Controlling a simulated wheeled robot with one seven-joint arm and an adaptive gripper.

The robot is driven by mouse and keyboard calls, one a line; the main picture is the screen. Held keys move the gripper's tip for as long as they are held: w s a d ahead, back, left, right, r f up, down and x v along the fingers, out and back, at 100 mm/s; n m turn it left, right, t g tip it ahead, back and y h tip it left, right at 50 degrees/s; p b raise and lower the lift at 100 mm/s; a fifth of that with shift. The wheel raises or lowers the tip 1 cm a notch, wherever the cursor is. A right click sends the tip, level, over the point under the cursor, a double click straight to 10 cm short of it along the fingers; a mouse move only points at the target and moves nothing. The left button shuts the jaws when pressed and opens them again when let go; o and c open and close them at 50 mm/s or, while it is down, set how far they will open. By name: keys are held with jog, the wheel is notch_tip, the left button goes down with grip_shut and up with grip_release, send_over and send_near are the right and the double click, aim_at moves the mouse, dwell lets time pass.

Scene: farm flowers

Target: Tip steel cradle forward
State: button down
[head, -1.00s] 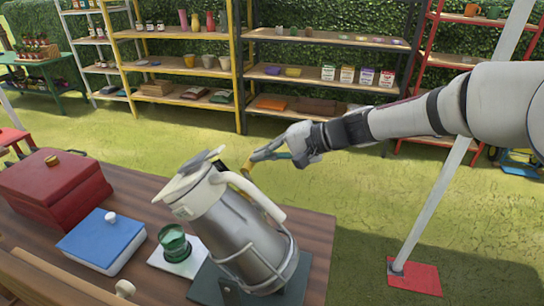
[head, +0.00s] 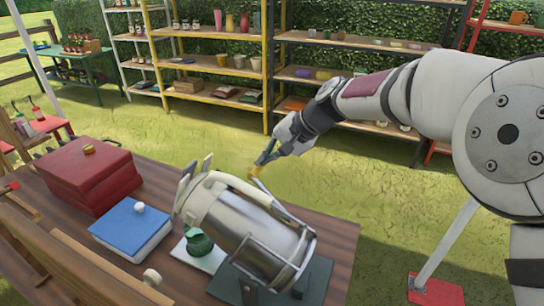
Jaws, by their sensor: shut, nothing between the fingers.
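The steel cradle (head: 306,240) is a wire frame on a dark base plate (head: 318,284) at the table's near right. It holds a steel jug (head: 232,222) with a cream top and handle. The jug and cradle are tilted well over to the left, with the jug's mouth end low over a green cup (head: 199,243) on a white square mat (head: 212,262). The jug hides part of the cup. My gripper (head: 257,168) is shut and empty, just behind the jug's upper side. I cannot tell whether its yellowish tip touches the cradle or jug.
A blue-lidded box (head: 128,222) and a red box (head: 85,172) stand on the wooden table (head: 335,215) to the left. Shelves (head: 215,70) with pots and packets stand behind, across open grass. A pale post (head: 447,243) on a red foot is at right.

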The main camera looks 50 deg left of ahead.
jog(key=shift+s+a+f, duration=0.15)
jog(key=shift+s+a, duration=0.05)
jog(key=shift+a, duration=0.05)
jog(key=shift+s+a+f, duration=0.1)
jog(key=shift+s, duration=0.05)
dwell(0.4)
jog(key=a+v, duration=0.1)
jog(key=v, duration=1.3)
jog(key=shift+d+r, duration=0.15)
jog(key=shift+r, duration=0.4)
